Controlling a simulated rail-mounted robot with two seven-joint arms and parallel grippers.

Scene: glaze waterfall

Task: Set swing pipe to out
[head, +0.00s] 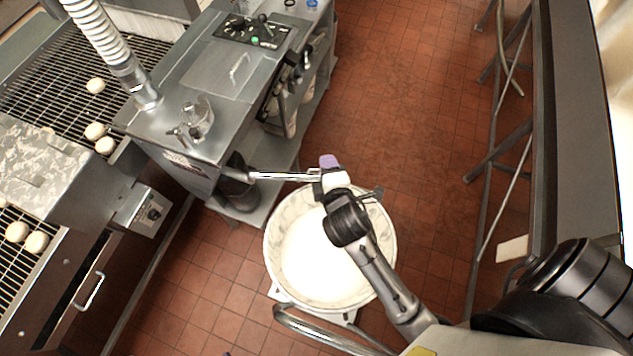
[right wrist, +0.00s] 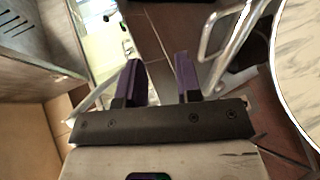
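The swing pipe (head: 280,176) is a thin silver tube that runs to the right from a dark fitting (head: 237,178) on the side of the steel glazing machine. Its outer end reaches over the rim of the white bucket (head: 272,246). My right gripper (head: 329,160), with purple fingertips, is at that outer end and hides it; I cannot tell whether they touch. In the right wrist view its two purple fingers (right wrist: 159,80) stand apart with nothing seen between them. A bent silver tube (right wrist: 208,42) shows to the right of the fingers there. My left gripper is not in view.
The bucket holds white glaze and stands on a wheeled base with a curved handle (head: 320,338). The machine's control panel (head: 255,30) is at the top. Conveyor racks with round buns (head: 96,131) lie left. Red tiled floor (head: 400,90) is open between machine and right-hand bench.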

